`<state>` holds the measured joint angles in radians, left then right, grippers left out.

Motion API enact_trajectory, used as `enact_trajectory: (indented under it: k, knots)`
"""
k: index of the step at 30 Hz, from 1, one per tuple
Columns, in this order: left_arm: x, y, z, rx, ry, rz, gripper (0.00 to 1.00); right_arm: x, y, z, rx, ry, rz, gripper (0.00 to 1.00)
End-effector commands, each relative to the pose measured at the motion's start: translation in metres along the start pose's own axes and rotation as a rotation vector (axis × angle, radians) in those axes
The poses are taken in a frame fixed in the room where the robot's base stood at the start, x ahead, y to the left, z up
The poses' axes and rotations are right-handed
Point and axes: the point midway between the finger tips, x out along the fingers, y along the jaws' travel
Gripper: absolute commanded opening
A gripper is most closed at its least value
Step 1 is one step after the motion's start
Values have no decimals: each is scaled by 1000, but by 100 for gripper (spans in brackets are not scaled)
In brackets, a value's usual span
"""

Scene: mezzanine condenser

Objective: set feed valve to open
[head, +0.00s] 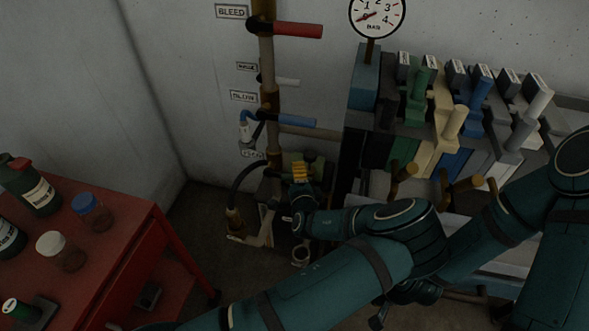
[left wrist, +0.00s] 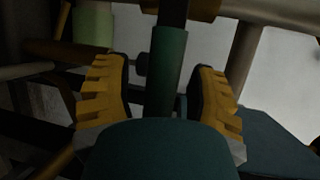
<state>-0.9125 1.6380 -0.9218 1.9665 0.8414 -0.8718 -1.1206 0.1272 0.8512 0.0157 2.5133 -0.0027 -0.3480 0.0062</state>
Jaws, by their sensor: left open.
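A pipe stands on the back wall with several valves and lever handles. Near its foot, a green part (head: 311,158) shows just behind my left gripper (head: 300,172); I take it for the feed valve, but the label (head: 252,153) beside it is too dim to read. In the left wrist view, a dark green handle grip (left wrist: 168,72) stands between the two yellow fingers of my left gripper (left wrist: 160,92). The fingers are apart, with a gap visible on each side of the grip. The handle's lower end is hidden by my gripper body. My right gripper does not show.
Above are a red lever (head: 298,30) labelled BLEED and a blue lever (head: 288,120). A black hose (head: 240,182) hangs left of my gripper. A bank of coloured levers (head: 455,120) and a gauge (head: 377,14) are right. A red cart (head: 110,260) with bottles stands left.

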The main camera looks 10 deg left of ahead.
Motion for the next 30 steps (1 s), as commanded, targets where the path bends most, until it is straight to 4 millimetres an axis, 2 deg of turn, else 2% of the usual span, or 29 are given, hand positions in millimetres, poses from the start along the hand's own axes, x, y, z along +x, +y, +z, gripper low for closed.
enact_trajectory:
  k: [12,13,18,30]
  knots:
    - [-1,1,-1,0,1,0,57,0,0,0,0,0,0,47]
    - [-1,1,-1,0,1,0,59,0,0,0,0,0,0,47]
    - [-1,1,-1,0,0,0,0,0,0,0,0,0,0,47]
    - [-2,2,-1,0,0,2,0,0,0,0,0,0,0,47]
